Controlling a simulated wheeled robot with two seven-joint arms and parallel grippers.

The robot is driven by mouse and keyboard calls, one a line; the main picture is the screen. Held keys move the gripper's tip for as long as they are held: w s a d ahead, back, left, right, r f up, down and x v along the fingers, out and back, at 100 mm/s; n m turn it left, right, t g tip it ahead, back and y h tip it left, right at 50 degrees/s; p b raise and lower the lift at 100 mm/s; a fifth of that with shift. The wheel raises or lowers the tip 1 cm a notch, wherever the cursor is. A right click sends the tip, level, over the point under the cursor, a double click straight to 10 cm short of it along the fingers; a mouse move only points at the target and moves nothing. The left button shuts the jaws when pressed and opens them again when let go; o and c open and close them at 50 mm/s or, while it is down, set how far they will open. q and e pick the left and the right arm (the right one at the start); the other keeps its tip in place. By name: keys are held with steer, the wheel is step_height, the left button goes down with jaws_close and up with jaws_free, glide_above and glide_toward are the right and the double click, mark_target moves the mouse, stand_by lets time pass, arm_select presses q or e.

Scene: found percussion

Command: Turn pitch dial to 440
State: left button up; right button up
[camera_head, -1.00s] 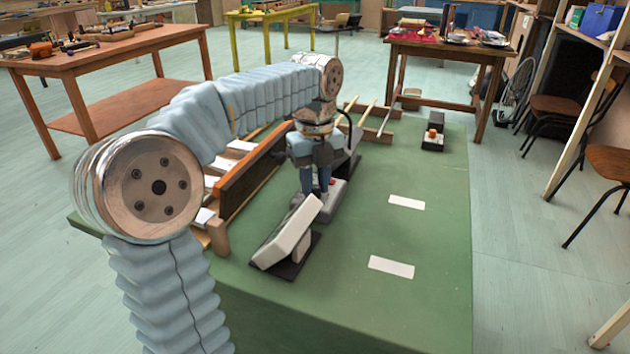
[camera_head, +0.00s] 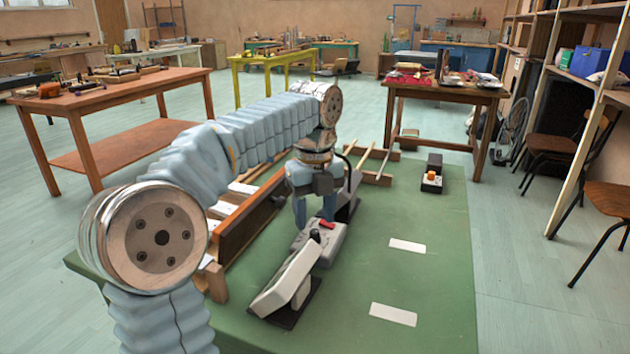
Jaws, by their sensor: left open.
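A grey box (camera_head: 326,246) with a red part (camera_head: 327,225) and a small black knob (camera_head: 315,236) on top sits on the green table (camera_head: 430,290). Which part is the pitch dial, and any markings such as 440, are too small to tell. My left gripper (camera_head: 314,217) is open and points down over the box, its two blue fingers apart with nothing visibly held between them. The red part shows beside the right finger. I cannot tell whether a finger touches the box. My right gripper is not in view.
A white slanted block on a black base (camera_head: 285,285) stands in front of the box. A wooden frame (camera_head: 245,222) runs along the left, partly behind my arm. A small device with an orange knob (camera_head: 432,180) sits at the back right. White cards (camera_head: 407,245) lie flat; the right side is mostly clear.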

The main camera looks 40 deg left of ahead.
mark_target(316, 231)
arm_select(q)
step_height(316, 231, up, 11)
steer(key=shift+f, duration=0.2)
stand_by(0.6)
